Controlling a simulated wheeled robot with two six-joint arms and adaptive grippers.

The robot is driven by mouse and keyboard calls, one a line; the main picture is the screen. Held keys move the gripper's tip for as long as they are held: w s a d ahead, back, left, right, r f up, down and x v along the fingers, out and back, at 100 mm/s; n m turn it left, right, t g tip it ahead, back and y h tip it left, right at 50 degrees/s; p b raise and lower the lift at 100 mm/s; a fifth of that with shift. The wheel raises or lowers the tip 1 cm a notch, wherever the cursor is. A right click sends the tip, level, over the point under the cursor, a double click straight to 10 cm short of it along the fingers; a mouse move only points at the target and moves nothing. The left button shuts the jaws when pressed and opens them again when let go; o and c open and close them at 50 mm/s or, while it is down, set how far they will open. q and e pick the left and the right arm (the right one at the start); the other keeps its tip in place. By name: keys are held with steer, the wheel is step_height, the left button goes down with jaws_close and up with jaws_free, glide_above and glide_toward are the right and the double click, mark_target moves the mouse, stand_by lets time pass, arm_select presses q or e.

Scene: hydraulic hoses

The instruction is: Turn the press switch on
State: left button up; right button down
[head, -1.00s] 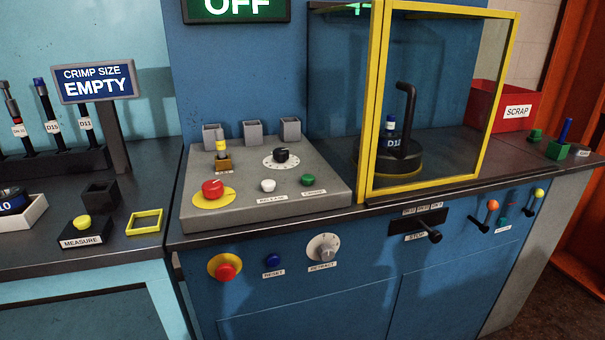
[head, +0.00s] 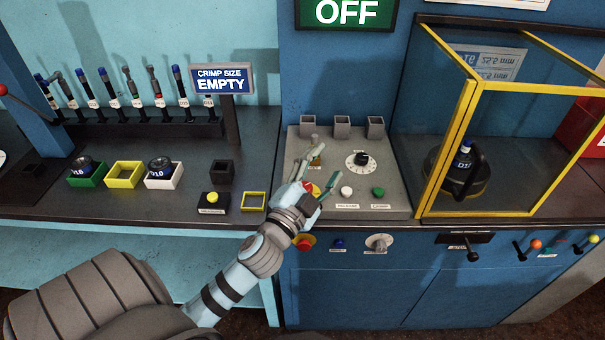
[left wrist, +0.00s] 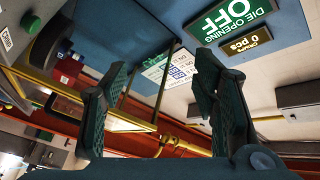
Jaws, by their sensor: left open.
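The press console (head: 395,195) is a grey sloped panel on the blue cabinet. A small switch with a brown plate (head: 316,164) is at its upper left, partly hidden behind a finger of my left gripper (head: 325,164). The gripper is open and empty over the left part of the console, its fingers spread. I cannot tell whether it touches the switch. It also shows open in the left wrist view (left wrist: 150,85). The display (head: 345,12) above reads OFF; in the left wrist view the display (left wrist: 228,20) reads DIE OPENING OFF. My right gripper is out of view.
A black dial (head: 362,160), a white button (head: 347,192) and a green button (head: 378,192) are on the console. The red button on its yellow base is mostly hidden by my gripper. A yellow-framed guard (head: 455,150) stands right; a measuring station (head: 213,203) stands left.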

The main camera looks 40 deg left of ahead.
arm_select(q)
steer(key=d+r+m+t+h, duration=0.2)
steer(key=d+r+m+h, duration=0.6)
steer(key=r+m+h, duration=0.4)
steer(key=d+m+g+h+p, duration=0.1)
steer(key=d+m+g+h, duration=0.6)
steer(key=m, duration=0.6)
steer(key=m+g+y+p, duration=0.1)
steer(key=m+g+y, duration=0.2)
steer(key=g+y, duration=1)
glide_toward(303, 184)
steer(key=s+d+r+t+y, duration=0.3)
steer(key=s+r, duration=0.2)
steer(key=shift+y, duration=0.3)
steer(key=b+x, duration=0.1)
steer(key=x, duration=0.3)
steer(key=b+x, duration=0.1)
steer(key=x, duration=0.9)
steer(key=shift+d+f+b, duration=0.25)
steer(key=shift+d+b, duration=0.1)
steer(key=shift+b, duration=0.05)
